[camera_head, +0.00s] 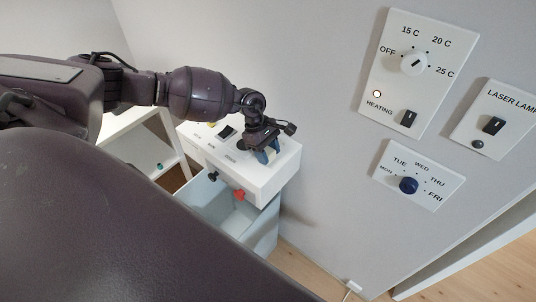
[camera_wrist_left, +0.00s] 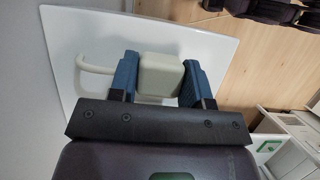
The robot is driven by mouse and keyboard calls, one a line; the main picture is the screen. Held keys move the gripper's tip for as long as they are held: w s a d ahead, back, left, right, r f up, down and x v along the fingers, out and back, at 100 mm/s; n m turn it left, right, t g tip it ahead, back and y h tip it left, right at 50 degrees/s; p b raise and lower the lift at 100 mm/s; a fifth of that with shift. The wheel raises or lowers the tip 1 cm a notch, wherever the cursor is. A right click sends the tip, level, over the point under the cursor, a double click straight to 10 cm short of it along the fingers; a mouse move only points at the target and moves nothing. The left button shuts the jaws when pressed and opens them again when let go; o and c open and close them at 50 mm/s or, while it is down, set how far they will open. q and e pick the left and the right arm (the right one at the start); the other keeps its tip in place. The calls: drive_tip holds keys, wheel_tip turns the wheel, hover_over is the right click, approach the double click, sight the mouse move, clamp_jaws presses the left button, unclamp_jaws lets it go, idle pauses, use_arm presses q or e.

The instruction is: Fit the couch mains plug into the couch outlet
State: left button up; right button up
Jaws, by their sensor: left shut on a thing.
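My left gripper (camera_head: 268,151) is over the right end of the white control box's top in the head view, its blue fingers pointing down. In the left wrist view the gripper (camera_wrist_left: 161,80) is shut on a cream block (camera_wrist_left: 160,72), which looks like the mains plug. A cream cord or loop (camera_wrist_left: 92,66) curves at its left. A broad white surface (camera_wrist_left: 205,28) lies behind the plug. The plug's prongs are hidden, and I cannot tell whether it touches that surface. I cannot make out the couch outlet with certainty. My right gripper is not in view.
The white control box (camera_head: 262,184) carries switches and a red knob (camera_head: 239,194), above an open pale blue bin (camera_head: 262,232). Wall panels hold a heating dial (camera_head: 414,63), a lamp switch (camera_head: 494,125) and a day dial (camera_head: 409,185). A small white fitting with a cord (camera_head: 353,286) is low on the wall.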

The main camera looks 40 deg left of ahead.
sight(268, 151)
use_arm(q)
wheel_tip(268, 151, up, 19)
drive_tip(key=shift+b, duration=0.3)
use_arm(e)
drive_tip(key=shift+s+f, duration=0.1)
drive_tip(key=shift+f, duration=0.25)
use_arm(q)
drive_tip(key=shift+d, duration=0.1)
